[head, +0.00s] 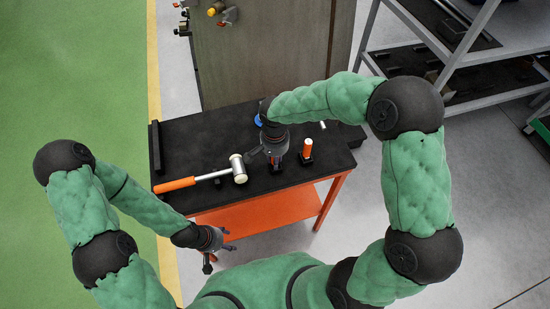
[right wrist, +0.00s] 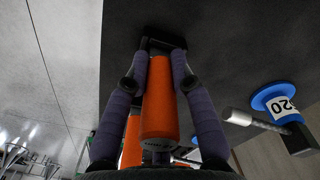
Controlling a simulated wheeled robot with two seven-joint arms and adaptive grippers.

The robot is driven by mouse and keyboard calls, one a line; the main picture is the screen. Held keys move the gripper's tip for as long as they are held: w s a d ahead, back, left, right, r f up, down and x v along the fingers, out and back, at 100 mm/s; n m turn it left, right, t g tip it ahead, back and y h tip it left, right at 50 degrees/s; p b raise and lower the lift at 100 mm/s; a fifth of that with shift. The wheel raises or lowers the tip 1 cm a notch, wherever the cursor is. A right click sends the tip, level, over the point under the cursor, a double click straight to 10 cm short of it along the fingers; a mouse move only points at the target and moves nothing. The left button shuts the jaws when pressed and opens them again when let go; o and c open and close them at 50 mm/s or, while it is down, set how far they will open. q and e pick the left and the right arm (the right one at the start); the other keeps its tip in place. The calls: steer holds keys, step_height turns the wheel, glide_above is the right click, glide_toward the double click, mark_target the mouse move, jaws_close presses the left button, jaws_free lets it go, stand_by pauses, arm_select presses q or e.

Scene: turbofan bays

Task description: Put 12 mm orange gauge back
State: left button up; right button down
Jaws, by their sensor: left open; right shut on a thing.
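My right gripper (head: 276,158) is above the right part of the black tabletop, its fingers pointing down. In the right wrist view its two fingers (right wrist: 160,75) are shut on an orange-handled gauge (right wrist: 160,108), one on each side. A dark block (right wrist: 165,42) shows at the gauge's far end; I cannot tell whether the gauge sits in it or above it. The gauge's size mark is unreadable. Another orange gauge (head: 307,148) stands upright in a black block just right of the gripper. My left gripper (head: 217,256) is open and empty, in front of the table.
A hammer (head: 200,179) with an orange handle lies left on the table (head: 190,145). A blue gauge marked 20 (right wrist: 272,98) is beyond my right gripper. A black bar (head: 156,148) lies at the left edge. A grey cabinet (head: 260,50) stands behind, shelving (head: 455,60) at right.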

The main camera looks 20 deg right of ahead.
steer(key=shift+f, duration=0.1)
steer(key=c, duration=1)
jaws_free()
step_height(320, 180, up, 12)
steer(key=shift+w, duration=0.1)
